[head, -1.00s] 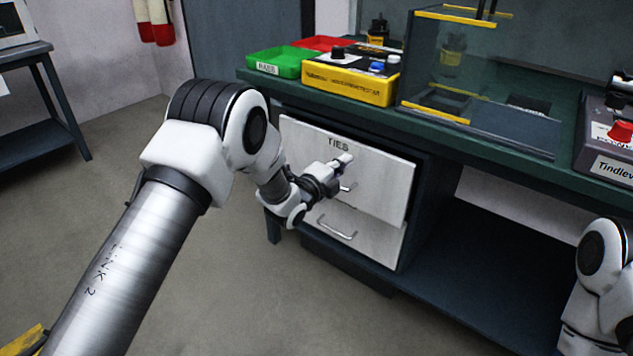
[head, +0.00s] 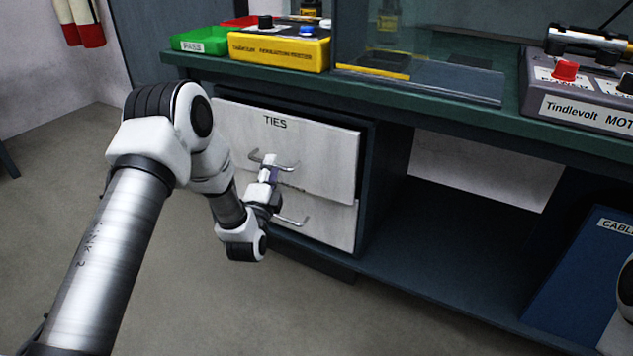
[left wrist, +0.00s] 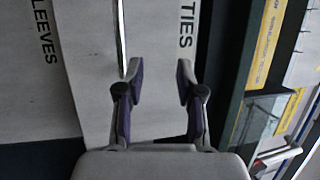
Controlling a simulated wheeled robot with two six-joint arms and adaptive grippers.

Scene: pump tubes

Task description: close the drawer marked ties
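The drawer marked TIES (head: 320,155) is the upper white drawer under the green bench, with a bar handle (head: 292,166). Its front appears to stand a little proud of the drawer below. My left gripper (head: 270,163) is in front of it at handle height and hides part of the handle. In the left wrist view the gripper (left wrist: 160,75) is open and empty, its fingers pointing at the TIES front (left wrist: 155,25). The handle (left wrist: 121,35) runs just outside the left finger there; whether they touch I cannot tell. My right gripper is out of view.
The lower drawer (head: 342,228), marked SLEEVES in the left wrist view (left wrist: 35,70), has its own handle (head: 292,221). On the bench (head: 460,116) are a green tray (head: 200,40), a yellow tester (head: 280,48) and a grey motor box (head: 585,100). Floor left of the cabinet is clear.

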